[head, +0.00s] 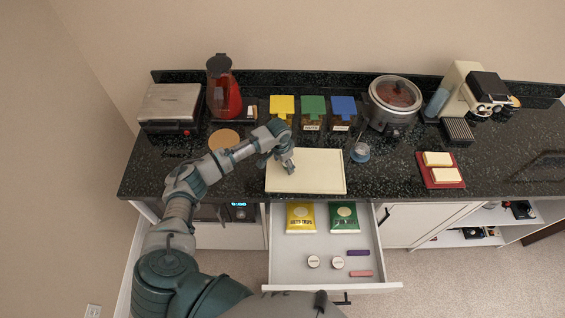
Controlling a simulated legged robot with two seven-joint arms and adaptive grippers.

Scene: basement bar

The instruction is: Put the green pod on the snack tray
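A cream rectangular tray (322,184) lies on the dark counter, above the open drawer; it looks like the snack tray. My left gripper (288,168) points down over the tray's upper left part. Its fingers are small and close in view, so I cannot tell whether they are open or hold anything. No small green pod shows clearly. The green things I see are a green-lidded container (314,106) at the back of the counter and a green packet (344,217) in the drawer. My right gripper is out of view.
The drawer (290,262) is open and also holds a yellow packet (301,217), two round tubs and two small bars. Yellow-lidded (282,105) and blue-lidded (343,107) containers flank the green-lidded one. A slow cooker (394,99) and a red board (441,171) are to the right.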

